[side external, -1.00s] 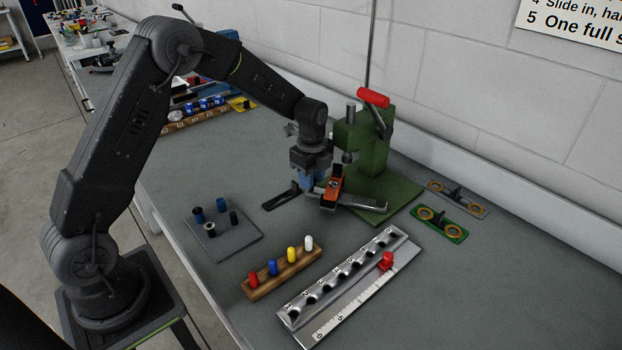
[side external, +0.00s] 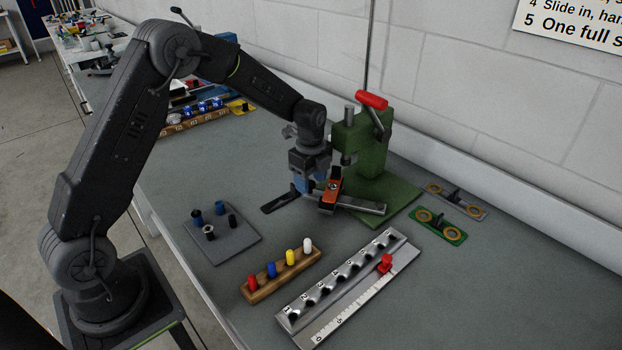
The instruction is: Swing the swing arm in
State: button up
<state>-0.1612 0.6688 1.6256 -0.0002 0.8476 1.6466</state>
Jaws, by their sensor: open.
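A green press-like machine (side external: 368,150) with a red-handled lever (side external: 371,100) stands on a green base near the wall. A flat grey bar (side external: 365,206) with an orange block (side external: 331,191) lies low in front of it; this looks like the swing arm. The bar's right end reaches over the green base. My gripper (side external: 304,188) points down just left of the orange block, with its jaws open. Its fingertips are partly hidden, and I cannot tell whether they touch the block or bar. A dark flat piece (side external: 279,202) lies left of the gripper.
In front are a wooden block with coloured pegs (side external: 262,288), a metal notched rail with a red slider (side external: 345,290) and a grey plate with dark pegs (side external: 230,247). Two small plates with rings (side external: 440,228) lie right of the machine. The right foreground is clear.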

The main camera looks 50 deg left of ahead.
notch_tip(320, 180, up, 14)
dwell(0.4)
jog(key=shift+f, duration=0.15)
jog(key=a+f+h, duration=0.1)
jog(key=a+h, duration=0.4)
jog(key=a, duration=0.1)
jog(key=shift+y, duration=0.3)
jog(key=x, duration=1.3)
jog(key=shift+d+f, duration=0.15)
jog(key=shift+f, duration=0.15)
grip_shut()
